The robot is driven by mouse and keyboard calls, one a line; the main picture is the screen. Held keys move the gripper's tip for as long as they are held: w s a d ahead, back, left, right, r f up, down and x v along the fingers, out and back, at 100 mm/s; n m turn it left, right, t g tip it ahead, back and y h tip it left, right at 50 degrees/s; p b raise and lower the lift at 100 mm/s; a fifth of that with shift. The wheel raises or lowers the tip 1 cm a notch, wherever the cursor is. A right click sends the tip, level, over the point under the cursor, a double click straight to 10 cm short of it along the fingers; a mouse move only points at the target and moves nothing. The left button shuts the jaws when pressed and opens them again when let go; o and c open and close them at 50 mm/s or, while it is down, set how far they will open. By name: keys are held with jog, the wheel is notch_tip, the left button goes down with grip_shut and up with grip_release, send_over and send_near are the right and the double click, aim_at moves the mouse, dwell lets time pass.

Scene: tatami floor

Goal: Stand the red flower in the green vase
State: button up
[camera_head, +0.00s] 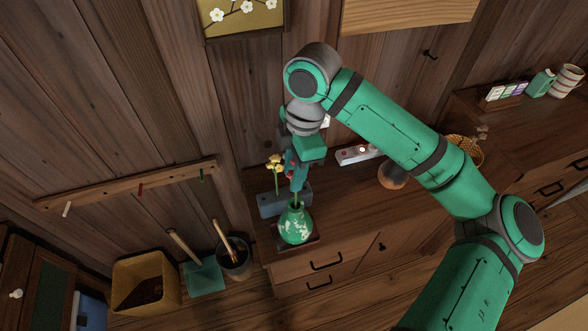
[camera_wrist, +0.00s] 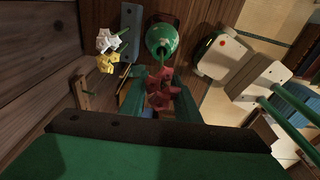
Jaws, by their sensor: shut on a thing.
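The green vase (camera_head: 296,226) with pale blotches stands upright on a dark square base near the left end of the wooden cabinet top. It also shows at the top of the wrist view (camera_wrist: 162,36), its mouth towards me. My gripper (camera_head: 297,180) is above the vase and shut on the red flower (camera_wrist: 161,88), whose red petals show between the fingers. The flower also shows in the head view (camera_head: 289,163). Its green stem points down at the vase mouth, and its lower end seems to be at or inside the opening. How deep it reaches is hidden.
A grey-blue block (camera_head: 271,206) stands behind the vase. Yellow (camera_wrist: 106,63) and white (camera_wrist: 104,41) flowers are close beside it. A bin (camera_head: 146,283) is on the floor left.

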jog(key=shift+f, duration=2.35)
jog(key=o, duration=1.2)
jog(key=o, duration=0.6)
jog(key=r, duration=0.7)
jog(key=d+r, duration=0.1)
jog(key=r, duration=0.2)
jog(key=shift+w+d+r, duration=0.1)
jog(key=shift+w+r, duration=0.15)
jog(key=shift+r, duration=0.1)
